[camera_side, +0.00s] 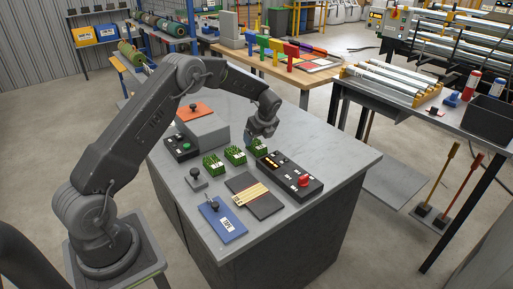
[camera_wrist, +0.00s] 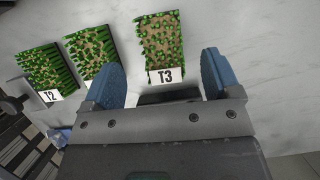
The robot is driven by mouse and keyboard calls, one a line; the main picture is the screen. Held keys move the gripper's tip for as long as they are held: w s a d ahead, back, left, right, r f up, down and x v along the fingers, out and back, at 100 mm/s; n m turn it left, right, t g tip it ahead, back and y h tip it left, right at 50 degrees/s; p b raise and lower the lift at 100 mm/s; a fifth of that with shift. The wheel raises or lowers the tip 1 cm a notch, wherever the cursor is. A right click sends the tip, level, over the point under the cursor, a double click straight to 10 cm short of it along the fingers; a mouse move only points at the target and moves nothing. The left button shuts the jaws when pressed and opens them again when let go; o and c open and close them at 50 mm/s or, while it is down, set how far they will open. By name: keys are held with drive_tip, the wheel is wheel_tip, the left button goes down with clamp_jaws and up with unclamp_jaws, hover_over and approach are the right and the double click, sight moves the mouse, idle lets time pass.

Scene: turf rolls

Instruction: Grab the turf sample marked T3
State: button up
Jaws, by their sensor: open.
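The turf sample T3 (camera_wrist: 163,42) is a green tufted block with a white label reading T3, lying on the grey bench top in the wrist view. My gripper (camera_wrist: 160,88) is open, with its two blue fingertips apart to the left and right of the T3 label end. The label lies between the finger lines, just ahead of the palm. In the side view my gripper (camera_side: 262,137) is at the rightmost green block (camera_side: 258,147), partly hiding it. I cannot tell whether the fingers touch the turf.
Sample T2 (camera_wrist: 45,68) and another turf block (camera_wrist: 90,47) lie to the left. A black control box (camera_side: 288,177) with a red button stands close in front. A blue clipboard (camera_side: 221,220), a dark board with stripes (camera_side: 254,195) and a small black-knobbed block (camera_side: 196,179) lie nearby.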

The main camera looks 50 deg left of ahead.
sight(257, 143)
drive_tip(key=x, duration=0.4)
drive_tip(key=shift+d+f, duration=0.1)
drive_tip(key=shift+f, duration=0.25)
drive_tip(key=c, duration=1.1)
